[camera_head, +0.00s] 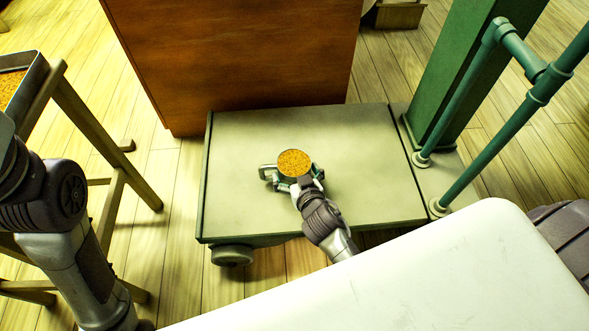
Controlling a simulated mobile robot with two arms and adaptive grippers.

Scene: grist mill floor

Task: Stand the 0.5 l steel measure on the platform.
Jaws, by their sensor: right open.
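The steel measure (294,162) is a small round cup filled to near its rim with orange-yellow grain. It looks upright over the middle of the pale platform (370,135) of a low wheeled truck. My right gripper (293,174) is low over the platform with its open fingers at either side of the measure. The fingers and wrist hide the measure's lower part, so I cannot see its base meeting the platform. My left arm shows at the left edge, but its gripper is out of view.
A wooden cabinet (230,55) stands against the platform's far side. A green post (455,80) and green pipe rails (500,135) rise at its right end. A wooden stand (95,130) bears a grain tray (28,90) at the left. The platform around the measure is bare.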

